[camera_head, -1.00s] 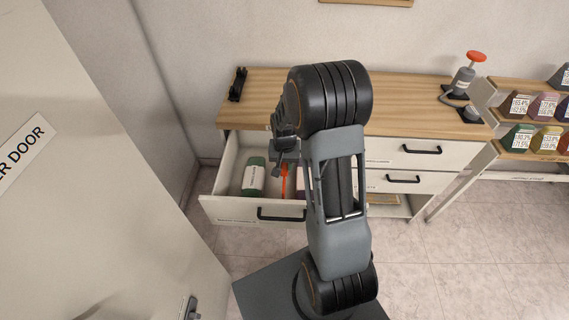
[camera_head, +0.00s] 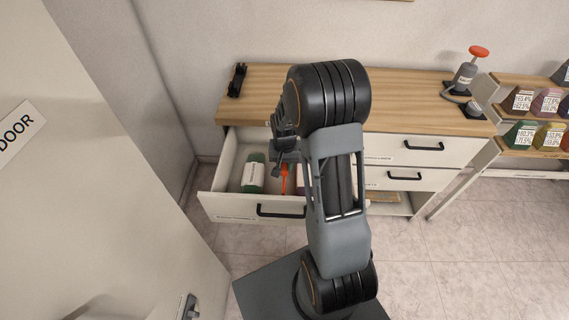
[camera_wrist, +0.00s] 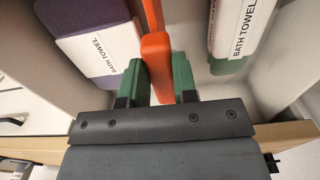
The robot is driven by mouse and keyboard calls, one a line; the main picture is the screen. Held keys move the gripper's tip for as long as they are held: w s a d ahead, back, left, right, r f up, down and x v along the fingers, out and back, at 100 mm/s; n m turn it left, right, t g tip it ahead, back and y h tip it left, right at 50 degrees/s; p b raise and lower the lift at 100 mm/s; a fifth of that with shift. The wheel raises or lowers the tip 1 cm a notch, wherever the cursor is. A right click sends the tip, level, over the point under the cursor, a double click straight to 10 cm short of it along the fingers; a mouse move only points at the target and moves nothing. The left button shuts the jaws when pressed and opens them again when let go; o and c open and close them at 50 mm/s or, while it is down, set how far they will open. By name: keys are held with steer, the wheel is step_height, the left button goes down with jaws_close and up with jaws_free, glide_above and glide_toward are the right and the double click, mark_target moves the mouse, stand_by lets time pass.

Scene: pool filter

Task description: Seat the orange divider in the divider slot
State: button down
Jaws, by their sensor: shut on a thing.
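The orange divider (camera_wrist: 156,60) is between the two green-tipped fingers of my gripper (camera_wrist: 158,82) in the wrist view. My gripper is shut on its raised tab. In the head view the divider (camera_head: 284,178) stands in the open top drawer, and my gripper (camera_head: 284,160) is just above it, partly hidden by my arm. The divider's lower edge and the divider slot are hidden, so I cannot tell whether the divider is in the slot.
In the open drawer (camera_head: 225,206), a green bath towel (camera_head: 253,173) lies left of the divider. A purple bath towel (camera_wrist: 95,35) lies on its other side. A wooden counter (camera_head: 410,100) is above. A grey door (camera_head: 90,190) stands at the left.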

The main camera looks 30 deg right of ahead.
steer(key=shift+f+b, duration=1.7)
steer(key=shift+f, duration=0.55)
steer(key=c, duration=0.8)
jaws_free()
steer(key=shift+r, duration=0.2)
step_height(320, 180, up, 5)
steer(key=p, duration=0.4)
steer(key=shift+f, duration=0.1)
step_height(320, 180, up, 14)
steer(key=s+a+r+n+t, duration=0.1)
steer(key=s+a+n, duration=0.1)
steer(key=s, duration=0.3)
steer(key=s+a+r+n+t, duration=0.1)
steer(key=s+a+r+n, duration=0.1)
steer(key=s+a, duration=0.2)
steer(key=s+a+r+n+t, duration=0.1)
steer(key=s+a+n, duration=0.1)
steer(key=s, duration=0.3)
steer(key=shift+s+a+r+t, duration=0.3)
steer(key=shift+s+a, duration=0.05)
steer(key=shift+a, duration=0.1)
